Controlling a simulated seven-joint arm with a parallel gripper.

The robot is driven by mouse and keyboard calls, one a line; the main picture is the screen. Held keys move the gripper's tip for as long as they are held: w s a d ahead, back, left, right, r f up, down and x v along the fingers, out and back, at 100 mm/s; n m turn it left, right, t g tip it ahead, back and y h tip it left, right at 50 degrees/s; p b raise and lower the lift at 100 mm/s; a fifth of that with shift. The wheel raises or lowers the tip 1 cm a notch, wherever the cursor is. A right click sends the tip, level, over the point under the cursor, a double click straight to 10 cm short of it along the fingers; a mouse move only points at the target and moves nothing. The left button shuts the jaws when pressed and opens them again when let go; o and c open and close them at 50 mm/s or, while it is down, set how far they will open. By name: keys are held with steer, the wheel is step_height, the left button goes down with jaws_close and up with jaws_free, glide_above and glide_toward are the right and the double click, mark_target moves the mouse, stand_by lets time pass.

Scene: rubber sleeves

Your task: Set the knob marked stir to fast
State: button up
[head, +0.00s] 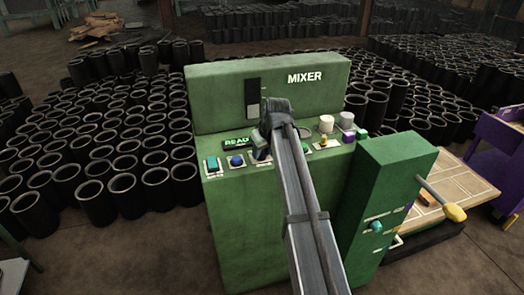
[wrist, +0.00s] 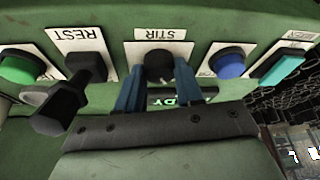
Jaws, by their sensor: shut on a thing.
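The stir knob (wrist: 158,63) is a dark round knob on a white plate (wrist: 160,34) marked STIR, upside down in the wrist view. My gripper (wrist: 158,76) has its two blue fingers on either side of the knob and is shut on it. Which way the knob points and any fast mark cannot be made out. In the head view, my gripper (head: 262,143) is at the front panel of the green mixer (head: 240,225). My arm hides the knob there.
In the wrist view, a blue button (wrist: 228,62) and a teal switch (wrist: 284,66) sit right of the knob. A black REST lever (wrist: 87,68) and a green button (wrist: 20,67) sit left. A lit display (head: 236,142) stands on the panel. Black sleeves (head: 120,160) crowd the floor.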

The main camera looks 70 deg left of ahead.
steer(key=m+t, duration=0.2)
steer(key=m, duration=0.3)
steer(key=shift+s+m, duration=0.15)
steer(key=shift+m, duration=0.15)
steer(key=m+t, duration=0.1)
steer(key=m, duration=0.1)
steer(key=m+t, duration=0.1)
steer(key=m, duration=0.2)
steer(key=shift+s+a+m+h, duration=0.1)
steer(key=shift+m+h, duration=0.2)
steer(key=shift+h, duration=0.1)
steer(key=o, duration=1)
steer(key=shift+o, duration=0.2)
steer(key=v, duration=1.3)
steer(key=shift+s+r, duration=0.2)
steer(key=shift+r, duration=0.15)
